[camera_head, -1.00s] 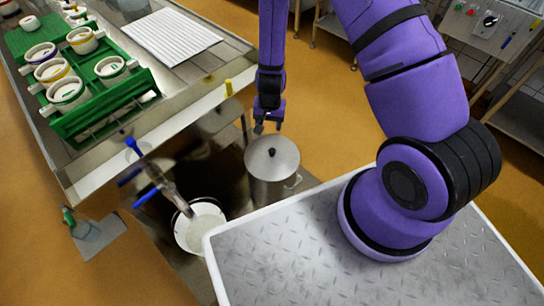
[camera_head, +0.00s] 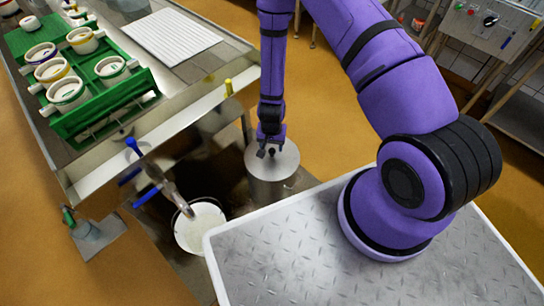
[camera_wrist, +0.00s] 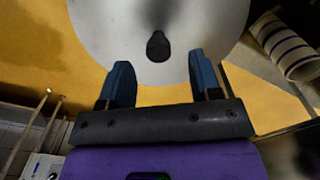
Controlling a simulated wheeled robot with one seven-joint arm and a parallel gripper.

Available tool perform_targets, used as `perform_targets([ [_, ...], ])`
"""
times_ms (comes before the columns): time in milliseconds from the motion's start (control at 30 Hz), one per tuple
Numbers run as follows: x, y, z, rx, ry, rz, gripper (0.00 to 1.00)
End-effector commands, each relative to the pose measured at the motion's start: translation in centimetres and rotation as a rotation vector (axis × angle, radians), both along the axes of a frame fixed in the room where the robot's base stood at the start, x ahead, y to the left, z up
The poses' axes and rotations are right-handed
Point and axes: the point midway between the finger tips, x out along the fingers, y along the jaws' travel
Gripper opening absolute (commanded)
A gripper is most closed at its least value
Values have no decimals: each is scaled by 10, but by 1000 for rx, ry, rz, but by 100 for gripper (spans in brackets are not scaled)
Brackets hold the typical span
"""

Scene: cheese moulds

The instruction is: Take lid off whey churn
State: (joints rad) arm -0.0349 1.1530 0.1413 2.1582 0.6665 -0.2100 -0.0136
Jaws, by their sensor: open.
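The whey churn (camera_head: 270,190) is a grey metal can standing upright on the floor beside my base. Its round lid (camera_head: 287,160) is on top, with a small black knob (camera_head: 272,152) at the middle. My gripper (camera_head: 266,153) hangs just over the lid, close to the knob, and is open and empty. In the wrist view, the lid (camera_wrist: 100,25) fills the upper middle and the knob (camera_wrist: 158,46) lies ahead of the fingertips. My gripper (camera_wrist: 160,75) has its two blue fingers spread apart, with the knob between their lines but beyond the tips.
A white bucket (camera_head: 180,240) of pale liquid stands left of the churn, under a metal outlet with blue handles (camera_head: 146,196). A steel draining table (camera_head: 190,115) with green racks and moulds is at left. My deck is at front right.

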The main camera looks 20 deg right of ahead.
Motion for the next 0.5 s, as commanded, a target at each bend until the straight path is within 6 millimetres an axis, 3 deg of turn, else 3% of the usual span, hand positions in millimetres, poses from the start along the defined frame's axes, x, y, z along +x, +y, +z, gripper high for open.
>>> perform_targets([
  [233, -4, 0, -32, 0, 2, -1, 58],
  [500, -3, 0, -40, 0, 0, -1, 58],
])
